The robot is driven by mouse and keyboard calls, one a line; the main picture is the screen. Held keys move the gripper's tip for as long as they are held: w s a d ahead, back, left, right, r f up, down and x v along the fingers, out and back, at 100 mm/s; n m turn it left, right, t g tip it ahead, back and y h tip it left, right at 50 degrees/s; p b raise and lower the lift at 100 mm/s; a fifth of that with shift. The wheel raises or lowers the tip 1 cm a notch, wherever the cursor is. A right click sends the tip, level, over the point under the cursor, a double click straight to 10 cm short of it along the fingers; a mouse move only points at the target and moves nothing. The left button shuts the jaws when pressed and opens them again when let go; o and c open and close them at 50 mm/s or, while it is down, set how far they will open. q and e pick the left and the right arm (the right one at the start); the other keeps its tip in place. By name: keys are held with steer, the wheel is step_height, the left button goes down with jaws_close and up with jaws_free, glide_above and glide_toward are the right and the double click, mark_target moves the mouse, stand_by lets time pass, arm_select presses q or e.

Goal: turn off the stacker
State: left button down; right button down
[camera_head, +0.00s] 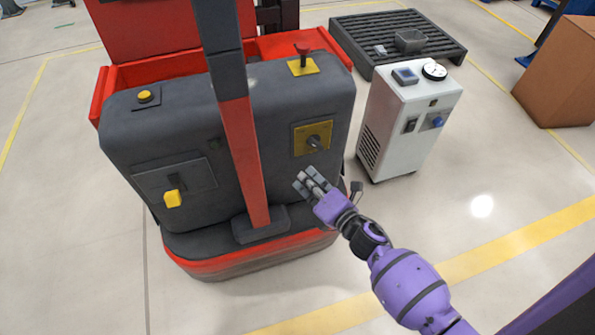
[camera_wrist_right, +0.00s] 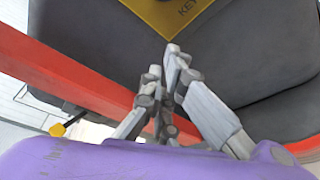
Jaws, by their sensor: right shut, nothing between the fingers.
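The stacker (camera_head: 130,140) is a dark grey and red machine, filling the left and middle of the head view. On its front is a yellow plate (camera_head: 299,137) with a grey key switch (camera_head: 314,142). The plate, with the letters "KEY" partly showing, is at the top of the right wrist view (camera_wrist_right: 175,18). My right gripper (camera_head: 311,179) is just below the plate and apart from it, in front of the grey body. Its fingers (camera_wrist_right: 178,55) are shut and empty, pointing toward the plate. My left gripper is not in view.
A red-and-grey tiller (camera_head: 243,150) stands left of the key plate. A red knob (camera_head: 303,48) and a yellow button (camera_head: 145,96) are on top; a yellow handle (camera_head: 173,198) is low left. A white cabinet (camera_head: 402,130), dark pallet (camera_head: 350,40) and cardboard box (camera_head: 560,75) stand right.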

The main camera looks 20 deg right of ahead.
steer(key=v, duration=0.5)
steer(key=shift+s+d+r, duration=0.15)
steer(key=shift+s+d, duration=0.05)
steer(key=shift+s, duration=0.1)
